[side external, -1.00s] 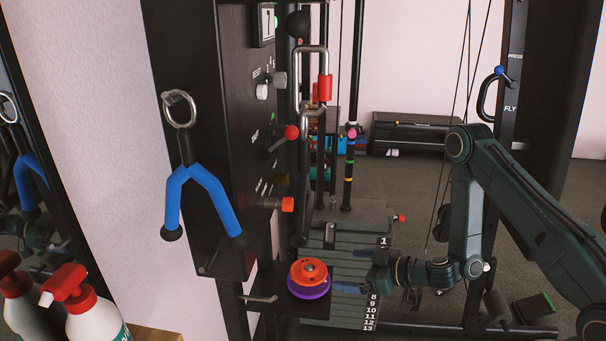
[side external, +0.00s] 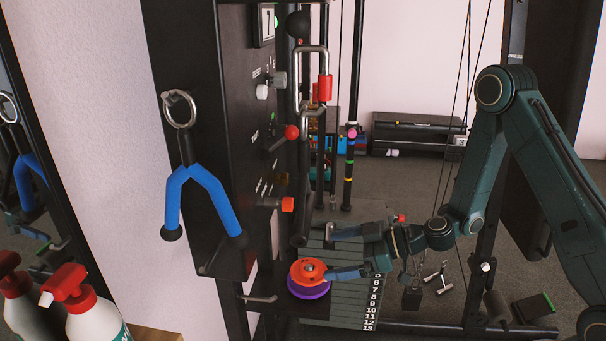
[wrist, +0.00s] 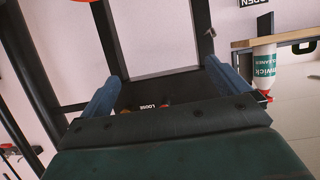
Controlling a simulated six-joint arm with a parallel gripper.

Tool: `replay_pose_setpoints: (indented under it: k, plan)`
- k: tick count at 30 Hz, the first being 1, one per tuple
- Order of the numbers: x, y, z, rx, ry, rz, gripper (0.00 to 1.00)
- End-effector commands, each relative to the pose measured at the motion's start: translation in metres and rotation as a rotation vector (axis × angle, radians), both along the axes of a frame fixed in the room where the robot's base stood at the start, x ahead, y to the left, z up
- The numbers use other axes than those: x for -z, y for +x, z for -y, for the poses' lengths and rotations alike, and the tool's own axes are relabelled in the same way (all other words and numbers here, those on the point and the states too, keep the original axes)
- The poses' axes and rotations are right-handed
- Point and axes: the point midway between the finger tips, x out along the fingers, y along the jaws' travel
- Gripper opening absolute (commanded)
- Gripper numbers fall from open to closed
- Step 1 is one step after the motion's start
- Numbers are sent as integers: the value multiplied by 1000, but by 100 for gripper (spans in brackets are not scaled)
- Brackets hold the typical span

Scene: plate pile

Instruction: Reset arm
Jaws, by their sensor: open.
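My gripper (side external: 331,253) is open and empty, with its two blue fingers spread well apart. It is at the right of the small plate pile in the side view. An orange plate (side external: 300,269) lies on a purple plate (side external: 309,293) on a dark ledge in front of the weight stack. The lower finger's tip overlaps the orange plate's right edge in the picture; I cannot tell if they touch. In the wrist view both fingers of my gripper (wrist: 164,88) show with nothing held between them.
The machine's dark panel (side external: 203,120) stands left of the plates, with a blue strap handle (side external: 207,195) on it. The numbered weight stack (side external: 350,295) is behind my gripper. Spray bottles (side external: 85,310) stand front left; a cleaner bottle (wrist: 265,65) shows in the wrist view. Cables hang behind my arm.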

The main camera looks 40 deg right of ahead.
Motion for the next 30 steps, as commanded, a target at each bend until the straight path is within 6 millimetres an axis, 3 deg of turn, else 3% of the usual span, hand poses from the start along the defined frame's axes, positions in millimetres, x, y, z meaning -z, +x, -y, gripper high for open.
replay_pose_setpoints:
  k: [3,14,30]
  plan:
    - [-19,-8,-11,-64,-26,-18,100]
    - [-60,-41,-25,-177,-134,-133,100]
    - [-111,-98,-6,-93,-332,-350,100]
